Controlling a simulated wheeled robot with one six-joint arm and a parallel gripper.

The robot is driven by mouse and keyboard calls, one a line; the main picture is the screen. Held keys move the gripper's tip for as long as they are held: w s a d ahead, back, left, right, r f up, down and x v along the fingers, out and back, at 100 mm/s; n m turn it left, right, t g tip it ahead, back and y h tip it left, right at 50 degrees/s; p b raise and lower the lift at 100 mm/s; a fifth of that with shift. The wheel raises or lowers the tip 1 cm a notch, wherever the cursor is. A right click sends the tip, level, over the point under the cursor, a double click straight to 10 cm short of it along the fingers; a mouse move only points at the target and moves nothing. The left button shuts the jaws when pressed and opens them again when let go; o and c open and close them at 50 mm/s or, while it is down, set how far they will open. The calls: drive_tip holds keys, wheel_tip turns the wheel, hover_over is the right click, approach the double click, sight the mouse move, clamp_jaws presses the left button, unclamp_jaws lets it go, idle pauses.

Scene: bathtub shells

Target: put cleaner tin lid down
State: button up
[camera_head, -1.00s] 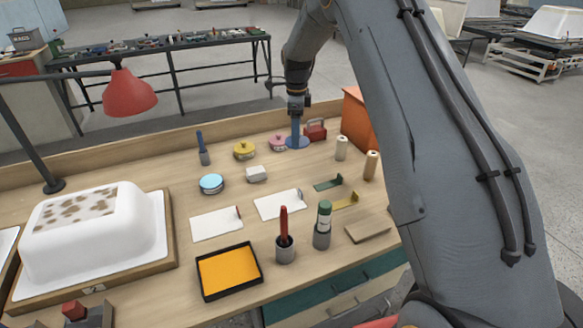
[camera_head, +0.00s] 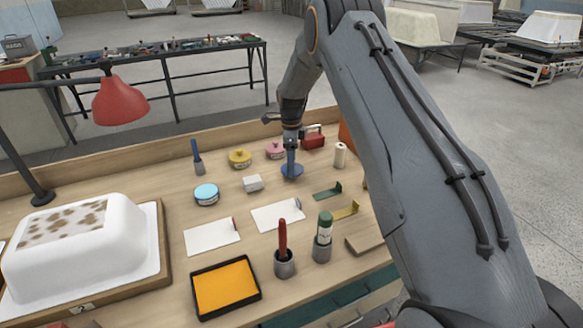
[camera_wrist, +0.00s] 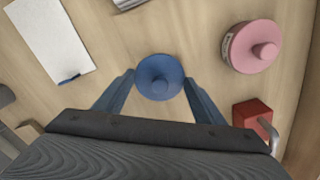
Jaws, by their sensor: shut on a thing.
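The blue lid (camera_head: 292,171), round with a centre knob, is in my gripper (camera_head: 291,158). The wrist view shows the lid (camera_wrist: 159,77) between the two fingers of my gripper (camera_wrist: 158,88), which is shut on it. I cannot tell whether the lid touches the bench or hangs just above it. A blue tin (camera_head: 206,195) with a pale blue top and no knob stands to the left of the lid. A yellow tin (camera_head: 240,159) and a pink tin (camera_head: 275,150) both have knobbed lids on. The pink tin (camera_wrist: 251,47) is at upper right in the wrist view.
A red box with a handle (camera_head: 313,138) stands behind the lid, and a white block (camera_head: 252,183) to its left. White sheets (camera_head: 278,215), a green bracket (camera_head: 327,192) and a cream roll (camera_head: 339,155) are nearby. Bare wood surrounds the lid.

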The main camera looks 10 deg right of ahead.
drive_tip(key=shift+f+p, duration=0.35)
drive_tip(key=shift+f, duration=1.1)
drive_tip(key=o, duration=1)
drive_tip(key=shift+o, duration=0.2)
wheel_tip(320, 180, up, 11)
drive_tip(key=b, duration=0.4)
drive_tip(key=shift+f, duration=0.15)
drive_tip(key=shift+s+r, duration=0.15)
drive_tip(key=shift+r, duration=0.5)
drive_tip(key=s+n, duration=1)
drive_tip(key=s, duration=0.9)
drive_tip(key=s+r+n+t, duration=0.1)
drive_tip(key=s+n, duration=1)
drive_tip(key=s, duration=0.8)
drive_tip(key=shift+s+r, duration=0.3)
drive_tip(key=shift+s, duration=0.1)
